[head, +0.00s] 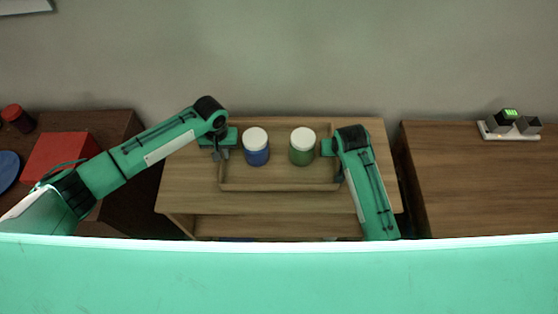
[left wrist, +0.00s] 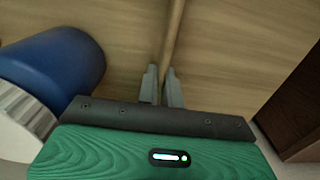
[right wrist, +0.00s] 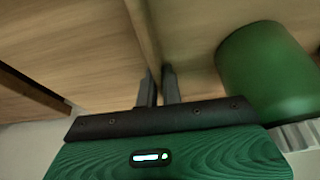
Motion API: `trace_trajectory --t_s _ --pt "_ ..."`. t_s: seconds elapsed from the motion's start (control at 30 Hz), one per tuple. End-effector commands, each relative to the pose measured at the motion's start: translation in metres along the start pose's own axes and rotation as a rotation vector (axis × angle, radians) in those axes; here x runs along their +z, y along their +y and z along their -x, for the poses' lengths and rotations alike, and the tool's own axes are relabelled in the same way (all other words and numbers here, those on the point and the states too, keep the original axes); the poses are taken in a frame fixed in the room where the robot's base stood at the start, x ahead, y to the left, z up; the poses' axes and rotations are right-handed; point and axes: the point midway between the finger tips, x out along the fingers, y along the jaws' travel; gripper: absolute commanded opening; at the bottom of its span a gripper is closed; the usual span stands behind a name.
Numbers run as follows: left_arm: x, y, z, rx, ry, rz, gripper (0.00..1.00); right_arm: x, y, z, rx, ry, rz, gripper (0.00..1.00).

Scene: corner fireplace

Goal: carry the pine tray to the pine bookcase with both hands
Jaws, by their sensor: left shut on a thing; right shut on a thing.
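The pine tray (head: 282,186) is on or just above the top of the pine bookcase (head: 180,190) in the head view; I cannot tell whether it touches. A blue jar with a white lid (head: 256,150) and a green jar with a white lid (head: 302,150) stand upright in it. My left gripper (head: 222,154) is shut on the tray's left wall, which shows between the fingers in the left wrist view (left wrist: 172,45). My right gripper (head: 340,174) is shut on the right wall, seen in the right wrist view (right wrist: 146,35). The right fingertips are mostly hidden in the head view.
A dark brown cabinet (head: 120,125) at left bears a red box (head: 60,155), a red-lidded jar (head: 18,118) and a blue plate (head: 8,168). A brown cabinet (head: 480,190) at right bears a power strip (head: 510,134) with plugs. Gaps separate both from the bookcase. A wall stands behind.

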Motion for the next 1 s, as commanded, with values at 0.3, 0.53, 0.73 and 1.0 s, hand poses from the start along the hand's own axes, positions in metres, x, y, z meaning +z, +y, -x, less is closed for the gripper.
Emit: trace_trajectory --t_s 0.3,0.53,0.73,1.0 --pt "0.000 -0.003 -0.008 -0.004 -0.001 0.003 0.29 0.003 0.002 -0.007 0.004 0.000 -0.001 0.29" --pt "0.000 -0.001 -0.008 -0.002 0.000 0.001 0.29 0.003 0.001 -0.007 0.002 0.000 0.000 0.29" --pt "-0.001 -0.001 0.007 0.000 0.003 0.001 0.29 0.003 0.001 -0.007 0.001 0.000 0.000 0.29" --pt "-0.001 -0.001 0.064 0.000 0.004 0.000 0.29 0.003 0.000 -0.007 0.000 0.000 0.000 0.29"
